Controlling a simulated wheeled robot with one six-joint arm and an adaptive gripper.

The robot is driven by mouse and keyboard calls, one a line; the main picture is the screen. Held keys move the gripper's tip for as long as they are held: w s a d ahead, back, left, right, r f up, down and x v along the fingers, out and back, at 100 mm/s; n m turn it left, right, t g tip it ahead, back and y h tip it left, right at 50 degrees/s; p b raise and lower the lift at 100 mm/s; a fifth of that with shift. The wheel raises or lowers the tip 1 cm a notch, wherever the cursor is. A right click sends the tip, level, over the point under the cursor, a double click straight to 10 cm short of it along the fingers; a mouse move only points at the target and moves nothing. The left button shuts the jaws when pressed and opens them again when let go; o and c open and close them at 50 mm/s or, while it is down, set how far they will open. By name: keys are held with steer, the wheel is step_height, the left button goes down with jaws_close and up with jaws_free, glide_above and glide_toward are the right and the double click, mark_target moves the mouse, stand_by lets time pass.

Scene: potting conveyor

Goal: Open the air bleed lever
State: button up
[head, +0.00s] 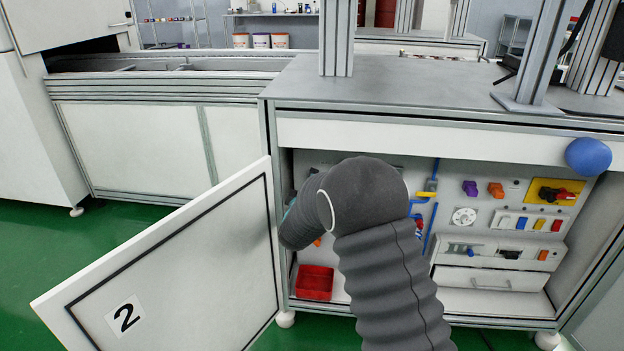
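The cabinet under the workbench is open, and its back panel (466,190) carries several small fittings. A blue air pipe (434,222) runs down the panel just right of my arm. A yellow fitting (426,195) sits on it, and a red and blue part (419,224) shows beside it, partly behind my arm. I cannot tell which fitting is the air bleed lever. My arm in its dark grey sleeve bends left at the cabinet's left side and hides much of the panel there. My gripper is hidden behind it.
The cabinet door (190,265), marked 2, stands open on the left. A red bin (314,282) lies on the cabinet floor. Purple (470,188) and orange (496,190) parts, a yellow plate (552,191) and a white drawer (487,279) are on the right. A blue ball (588,156) is at the bench edge.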

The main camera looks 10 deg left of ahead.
steer(key=shift+a+r+n+p, duration=0.1)
steer(key=shift+a+n+p, duration=0.15)
steer(key=shift+n+p, duration=0.6)
steer(key=shift+a+n+p, duration=0.2)
steer(key=shift+a+n, duration=0.05)
steer(key=shift+n, duration=1.1)
steer(key=o, duration=1.2)
steer(key=shift+c, duration=0.2)
steer(key=s, duration=1.2)
steer(key=shift+a, duration=0.2)
